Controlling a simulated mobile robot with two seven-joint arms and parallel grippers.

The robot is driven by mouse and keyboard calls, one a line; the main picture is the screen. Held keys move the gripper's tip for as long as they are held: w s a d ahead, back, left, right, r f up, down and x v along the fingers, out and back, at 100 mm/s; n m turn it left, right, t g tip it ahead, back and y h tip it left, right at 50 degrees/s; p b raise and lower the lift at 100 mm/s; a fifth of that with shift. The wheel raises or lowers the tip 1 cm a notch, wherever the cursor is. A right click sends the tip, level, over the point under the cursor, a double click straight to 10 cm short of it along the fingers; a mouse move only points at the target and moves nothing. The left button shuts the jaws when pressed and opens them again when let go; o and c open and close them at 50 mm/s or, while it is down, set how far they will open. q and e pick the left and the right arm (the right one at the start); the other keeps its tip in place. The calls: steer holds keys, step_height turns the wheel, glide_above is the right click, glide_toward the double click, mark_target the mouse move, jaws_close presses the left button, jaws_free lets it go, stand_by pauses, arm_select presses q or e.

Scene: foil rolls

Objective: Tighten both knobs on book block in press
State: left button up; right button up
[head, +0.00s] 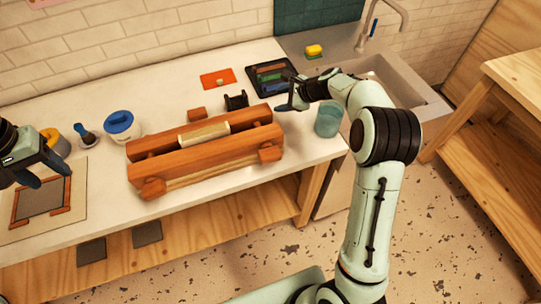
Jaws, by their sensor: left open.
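The wooden press (235,150) lies on the white counter, made of two long orange-brown beams. The cream book block (204,132) sits between the beams, its top edge showing. One knob (152,188) is at the front left of the press and the other knob (269,153) at the front right. My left gripper (48,173) is open and empty at the left edge of the view, well left of the press. My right gripper (289,101) is above the counter behind the press's right end, apart from both knobs. Whether its fingers are parted is unclear.
A teal glass (328,119) stands near the counter's right edge. A dark tray (262,82) lies behind. A framed board (40,206) lies below my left gripper.

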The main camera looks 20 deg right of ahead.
steer(key=w+a+r+n+t+h, duration=0.2)
steer(key=w+r+n+h, duration=0.1)
steer(key=w, duration=0.3)
steer(key=w+a+r+n+t+h, duration=0.2)
steer(key=w+a+h, duration=0.1)
steer(key=w, duration=0.2)
steer(key=w+a+r+n+t+h, duration=0.1)
steer(key=a+r+n+t+h, duration=0.2)
steer(key=r+h, duration=0.45)
steer(key=s+a+r+g+h, duration=0.3)
steer(key=s+a+r+h, duration=0.2)
steer(key=s+a+r, duration=0.5)
steer(key=s+a+r+g+h, duration=0.3)
steer(key=s+a+r+h, duration=0.25)
steer(key=s+a, duration=0.4)
steer(key=n+g+y, duration=0.2)
steer(key=n, duration=1.6)
glide_toward(279, 150)
steer(key=x, duration=0.4)
steer(key=f+x, duration=0.1)
steer(key=x, duration=0.2)
steer(key=shift+w+f, duration=0.1)
steer(key=shift+w, duration=0.2)
